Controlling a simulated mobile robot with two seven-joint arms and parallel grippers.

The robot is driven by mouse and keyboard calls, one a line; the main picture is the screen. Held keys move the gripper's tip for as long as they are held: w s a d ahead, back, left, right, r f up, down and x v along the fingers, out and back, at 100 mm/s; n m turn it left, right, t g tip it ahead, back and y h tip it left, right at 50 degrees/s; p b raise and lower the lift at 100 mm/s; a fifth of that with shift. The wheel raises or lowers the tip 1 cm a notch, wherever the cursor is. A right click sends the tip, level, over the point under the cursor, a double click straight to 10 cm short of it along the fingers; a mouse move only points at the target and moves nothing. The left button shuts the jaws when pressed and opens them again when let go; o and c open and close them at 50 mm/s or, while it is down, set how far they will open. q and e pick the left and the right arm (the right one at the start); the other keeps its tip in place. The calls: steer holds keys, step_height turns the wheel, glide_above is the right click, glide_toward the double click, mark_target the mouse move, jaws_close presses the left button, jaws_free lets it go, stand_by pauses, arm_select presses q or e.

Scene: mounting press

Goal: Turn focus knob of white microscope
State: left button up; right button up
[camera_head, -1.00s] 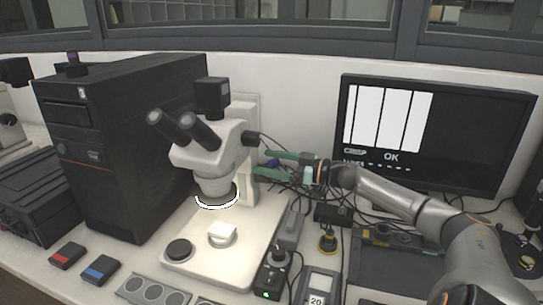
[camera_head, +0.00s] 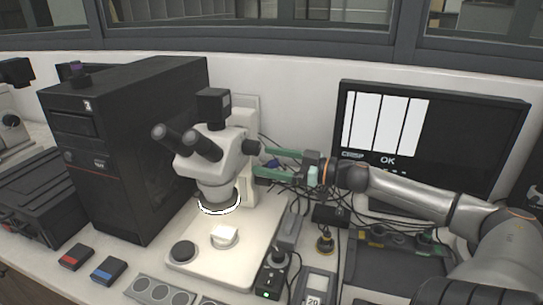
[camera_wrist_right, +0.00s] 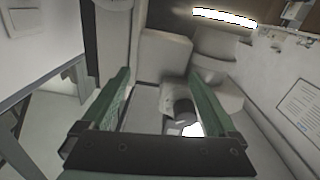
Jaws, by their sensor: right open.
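The white microscope (camera_head: 208,165) stands left of centre, with black eyepieces, a black camera on top and a lit ring under its head. Its black focus knob (camera_head: 251,146) sticks out on the right side. My right gripper (camera_head: 259,161) reaches in from the right with green fingers apart and empty, just right of the knob and the column. In the right wrist view, the open fingers (camera_wrist_right: 158,74) frame white microscope parts; a dark cylinder (camera_wrist_right: 183,110) between them looks like the knob. I cannot tell if a finger touches it. My left gripper is not in view.
A black computer tower (camera_head: 135,150) stands left of the microscope. A monitor (camera_head: 465,140) is behind my right arm. Loose cables (camera_head: 290,178) lie behind the gripper. Small red (camera_head: 76,257) and blue (camera_head: 109,270) boxes lie in front.

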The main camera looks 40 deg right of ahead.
steer(key=s+a+r+p, duration=0.2)
steer(key=s+a+p, duration=0.1)
steer(key=s+a, duration=0.1)
steer(key=shift+s+r, duration=0.25)
steer(key=shift+r, duration=0.15)
stand_by(1.8)
